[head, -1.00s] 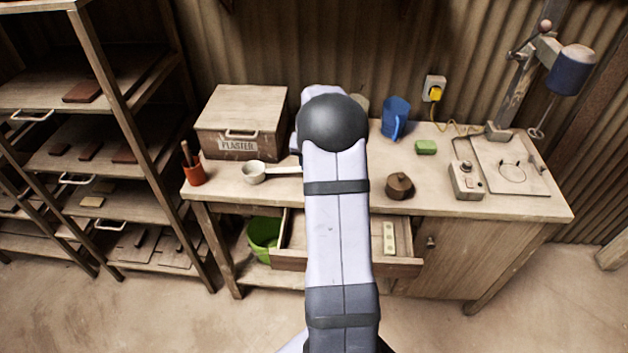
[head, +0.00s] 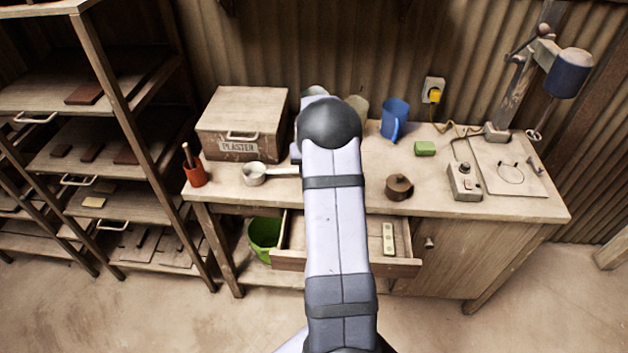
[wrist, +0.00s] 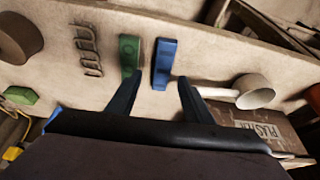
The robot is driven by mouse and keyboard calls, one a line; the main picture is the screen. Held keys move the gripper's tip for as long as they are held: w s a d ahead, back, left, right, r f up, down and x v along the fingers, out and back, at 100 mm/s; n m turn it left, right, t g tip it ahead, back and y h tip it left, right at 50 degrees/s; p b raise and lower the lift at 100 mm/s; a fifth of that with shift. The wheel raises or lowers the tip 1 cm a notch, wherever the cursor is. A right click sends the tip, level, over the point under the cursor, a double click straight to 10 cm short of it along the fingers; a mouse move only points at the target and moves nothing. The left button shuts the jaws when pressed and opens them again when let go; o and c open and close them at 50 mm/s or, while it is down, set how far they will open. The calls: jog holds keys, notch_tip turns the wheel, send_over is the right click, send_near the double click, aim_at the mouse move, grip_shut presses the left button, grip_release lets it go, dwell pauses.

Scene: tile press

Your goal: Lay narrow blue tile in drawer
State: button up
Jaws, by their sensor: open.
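The narrow blue tile (wrist: 164,62) lies on the bench top in the wrist view, with a green tile (wrist: 130,54) close to its left. My gripper (wrist: 158,78) is open and empty, pointing at the tiles. In the picture, the blue tile's near end shows between the fingers, and the left fingertip overlaps the green tile's near end. I cannot tell how high the fingers are. In the head view my arm hides the gripper and both tiles. The drawer (head: 407,267) is pulled open below the bench front; a pale spotted tile (head: 388,238) lies in its right part.
A white ladle (wrist: 255,92) lies right of the tiles and a metal coil-like rack (wrist: 88,50) to their left. A plaster box (head: 240,122), blue mug (head: 394,118), brown pot (head: 398,187) and green block (head: 425,148) stand on the bench. My arm covers the drawer's middle.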

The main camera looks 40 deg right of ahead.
jog(key=x, duration=0.1)
jog(key=p+x, duration=0.1)
jog(key=shift+w+a+f, duration=0.1)
jog(key=shift+w+f, duration=0.1)
jog(key=shift+f, duration=0.2)
jog(key=shift+w+f+p, duration=0.25)
jog(key=shift+f+p, duration=0.2)
jog(key=shift+f, duration=0.25)
grip_shut()
notch_tip(320, 180, up, 10)
jog(key=b, duration=0.3)
jog(key=shift+b, duration=0.3)
